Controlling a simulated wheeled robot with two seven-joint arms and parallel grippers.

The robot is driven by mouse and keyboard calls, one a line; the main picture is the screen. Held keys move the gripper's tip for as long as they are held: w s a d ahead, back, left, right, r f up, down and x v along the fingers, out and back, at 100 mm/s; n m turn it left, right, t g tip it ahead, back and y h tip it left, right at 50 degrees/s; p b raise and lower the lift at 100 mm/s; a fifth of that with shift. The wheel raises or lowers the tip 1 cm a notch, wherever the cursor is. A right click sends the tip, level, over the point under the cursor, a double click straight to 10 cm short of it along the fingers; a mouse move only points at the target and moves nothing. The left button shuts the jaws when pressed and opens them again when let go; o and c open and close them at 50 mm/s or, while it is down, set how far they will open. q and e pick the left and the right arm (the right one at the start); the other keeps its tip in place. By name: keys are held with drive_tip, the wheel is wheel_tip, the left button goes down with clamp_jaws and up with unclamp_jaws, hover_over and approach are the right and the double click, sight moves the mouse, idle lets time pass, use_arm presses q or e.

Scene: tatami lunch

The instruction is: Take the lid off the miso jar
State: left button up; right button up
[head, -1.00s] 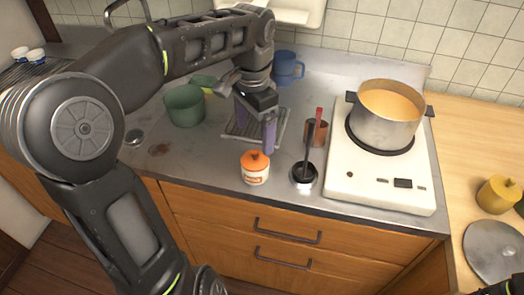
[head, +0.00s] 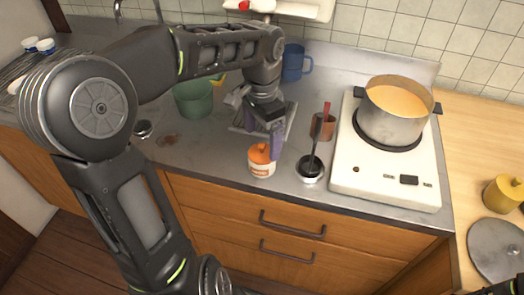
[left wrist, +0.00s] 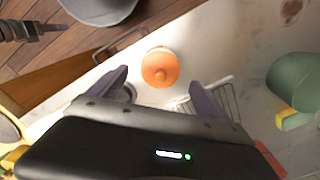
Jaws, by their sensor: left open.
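The miso jar (head: 262,170) is a small white pot with a label, upright near the counter's front edge. Its orange lid (head: 261,153) with a knob is on it; in the left wrist view the lid (left wrist: 160,68) shows from above, between the fingertips. My left gripper (head: 262,142) is open, its purple fingers pointing down just behind and above the jar. In the left wrist view the left gripper (left wrist: 160,80) holds nothing between its fingers. A dark part of my right arm shows at the head view's lower right corner; its jaw state cannot be made out.
A small pot with a black-handled utensil (head: 310,170) stands close right of the jar, with a brown cup (head: 323,127) behind it. A wire rack (head: 288,125) lies behind the jar. The stove (head: 385,180) carries a soup pot (head: 395,112).

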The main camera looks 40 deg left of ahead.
sight(262, 144)
use_arm(q)
wheel_tip(262, 144, down, 4)
drive_tip(key=shift+r, duration=0.25)
drive_tip(key=shift+c, duration=0.4)
drive_tip(key=c, duration=1.3)
drive_tip(key=shift+r, duration=0.15)
wheel_tip(262, 144, up, 10)
drive_tip(key=shift+f, duration=0.1)
idle(0.4)
